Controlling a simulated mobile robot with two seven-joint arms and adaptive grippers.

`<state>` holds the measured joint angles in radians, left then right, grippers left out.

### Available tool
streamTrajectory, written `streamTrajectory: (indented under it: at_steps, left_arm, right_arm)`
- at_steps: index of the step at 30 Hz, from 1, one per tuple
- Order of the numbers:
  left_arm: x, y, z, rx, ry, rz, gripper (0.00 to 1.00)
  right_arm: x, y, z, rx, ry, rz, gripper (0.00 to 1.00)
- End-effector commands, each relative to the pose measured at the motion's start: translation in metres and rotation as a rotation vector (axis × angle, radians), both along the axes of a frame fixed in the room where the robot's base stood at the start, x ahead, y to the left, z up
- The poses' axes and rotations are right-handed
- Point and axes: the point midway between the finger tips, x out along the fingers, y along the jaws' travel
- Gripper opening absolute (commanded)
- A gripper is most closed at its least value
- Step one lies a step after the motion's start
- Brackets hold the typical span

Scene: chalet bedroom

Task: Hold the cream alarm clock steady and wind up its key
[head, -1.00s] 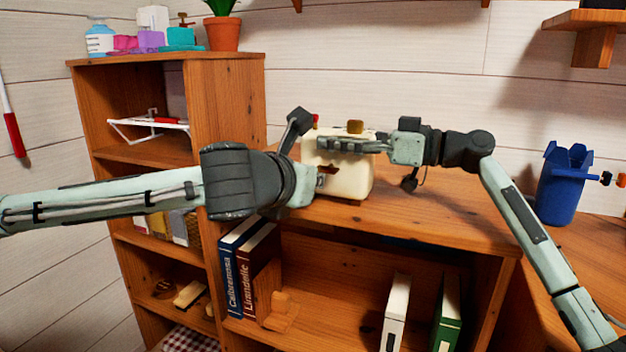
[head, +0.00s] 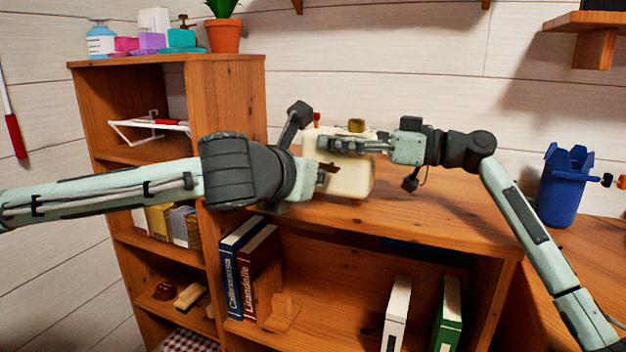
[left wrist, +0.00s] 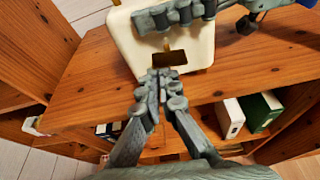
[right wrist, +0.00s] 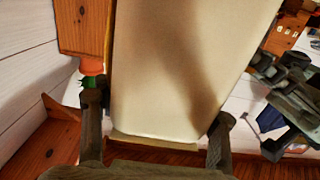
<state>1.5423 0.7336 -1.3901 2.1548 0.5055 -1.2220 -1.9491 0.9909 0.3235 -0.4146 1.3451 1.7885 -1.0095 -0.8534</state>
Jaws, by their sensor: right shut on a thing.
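The cream alarm clock (head: 352,180) stands on the wooden shelf top, with a gold part (head: 356,125) and a small red part at its top. My right gripper (head: 345,146) is shut on the clock, its fingers across the upper body; its body fills the space between the fingers in the right wrist view (right wrist: 180,80). The dark brown key (left wrist: 172,58) shows on the clock's face in the left wrist view. My left gripper (left wrist: 160,80) points at the key from just below it, fingertips close together. I see no clear grip on the key.
A taller wooden shelf unit (head: 228,100) with a potted plant (head: 224,36) stands at the left. Books (head: 245,260) stand below the clock. A blue bin (head: 563,188) is at the right. The shelf top right of the clock is clear.

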Motion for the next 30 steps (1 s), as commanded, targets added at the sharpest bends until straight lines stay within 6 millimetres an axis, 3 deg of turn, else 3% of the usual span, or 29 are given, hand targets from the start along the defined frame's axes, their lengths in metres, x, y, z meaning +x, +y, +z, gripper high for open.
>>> streamTrajectory:
  at_steps: [1,5,8,13,22,30]
  left_arm:
    - [0.001,-0.001,0.013,-0.009,-0.025,-0.001,0.0]
    - [0.002,0.0,0.012,-0.009,-0.026,-0.001,0.0]
    - [0.002,0.001,0.002,-0.008,-0.019,-0.001,0.0]
    - [0.003,0.006,-0.035,-0.002,-0.005,0.001,0.0]
    - [-0.06,0.022,-0.014,-0.002,-0.005,-0.002,0.0]
    - [-0.087,0.029,-0.005,-0.001,-0.003,-0.001,0.0]
  right_arm:
    - [0.0,0.002,-0.009,-0.016,0.004,0.004,0.16]
    - [-0.001,0.002,-0.01,-0.019,0.005,0.005,0.17]
    - [-0.001,0.003,-0.011,-0.02,0.006,0.007,0.17]
    - [-0.001,0.002,-0.01,-0.018,0.007,0.006,0.16]
    - [0.0,0.001,-0.007,-0.013,0.005,0.003,0.16]
    - [0.0,0.001,-0.005,-0.01,0.003,0.002,0.16]
